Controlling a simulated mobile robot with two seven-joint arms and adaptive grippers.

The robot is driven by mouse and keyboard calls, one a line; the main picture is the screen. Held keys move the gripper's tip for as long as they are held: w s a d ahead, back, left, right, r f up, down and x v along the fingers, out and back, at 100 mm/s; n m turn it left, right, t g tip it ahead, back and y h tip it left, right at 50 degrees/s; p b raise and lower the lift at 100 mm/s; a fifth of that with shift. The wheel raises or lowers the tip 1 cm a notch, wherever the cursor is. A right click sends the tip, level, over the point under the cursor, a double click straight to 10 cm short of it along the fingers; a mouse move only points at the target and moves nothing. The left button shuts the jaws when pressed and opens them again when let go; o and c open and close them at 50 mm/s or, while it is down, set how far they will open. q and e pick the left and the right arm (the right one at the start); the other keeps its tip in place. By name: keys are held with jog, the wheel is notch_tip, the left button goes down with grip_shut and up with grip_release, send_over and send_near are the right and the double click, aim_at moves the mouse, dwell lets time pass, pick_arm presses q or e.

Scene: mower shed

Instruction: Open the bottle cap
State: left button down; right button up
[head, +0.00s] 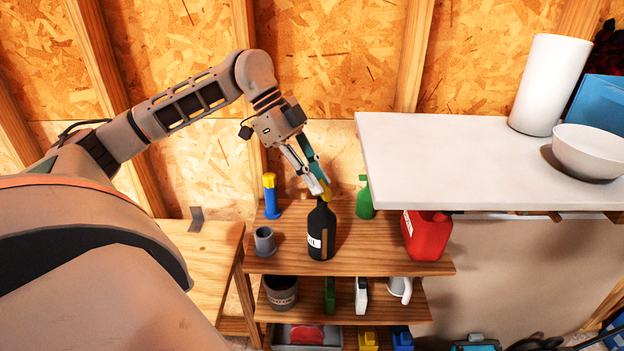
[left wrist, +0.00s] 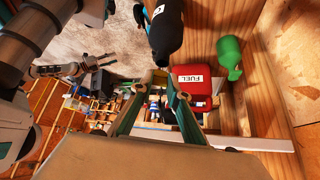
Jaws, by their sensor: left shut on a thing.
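A black bottle (head: 321,236) with a white label stands upright on the top board of the wooden shelf unit. My left gripper (head: 322,188) reaches down to its neck from above and is shut on the bottle cap, which the fingers mostly hide. In the left wrist view the black bottle (left wrist: 165,32) is at the top, with its neck end between the fingertips of my left gripper (left wrist: 158,78).
A blue bottle with a yellow top (head: 270,196), a grey cup (head: 264,241), a green spray bottle (head: 364,198) and a red fuel can (head: 426,236) stand around the black bottle. The white tabletop (head: 440,160) overhangs on the right, holding a white roll (head: 548,85) and bowl (head: 590,152).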

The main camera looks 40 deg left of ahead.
aim_at(331, 199)
pick_arm(q)
jog(key=d+y, duration=0.1)
jog(key=y, duration=0.2)
jog(key=d+r+g+y, duration=0.1)
jog(key=shift+w+d+r+y, duration=0.1)
jog(key=shift+w+d+y, duration=0.2)
jog(key=shift+w, duration=0.1)
jog(key=d+g+y, duration=0.1)
jog(key=y, duration=0.1)
jog(key=shift+w+d+y, duration=0.15)
jog(key=shift+y, duration=0.25)
jog(key=shift+d+f+y, duration=0.2)
jog(key=shift+d+y, duration=0.15)
jog(key=shift+y, duration=0.45)
jog(key=shift+f+g, duration=0.1)
jog(key=shift+g, duration=0.2)
pick_arm(e)
jog(key=shift+d, duration=0.2)
pick_arm(q)
jog(key=c, duration=1.9)
grip_release()
jog(key=shift+w, duration=0.1)
jog(key=shift+d, duration=0.1)
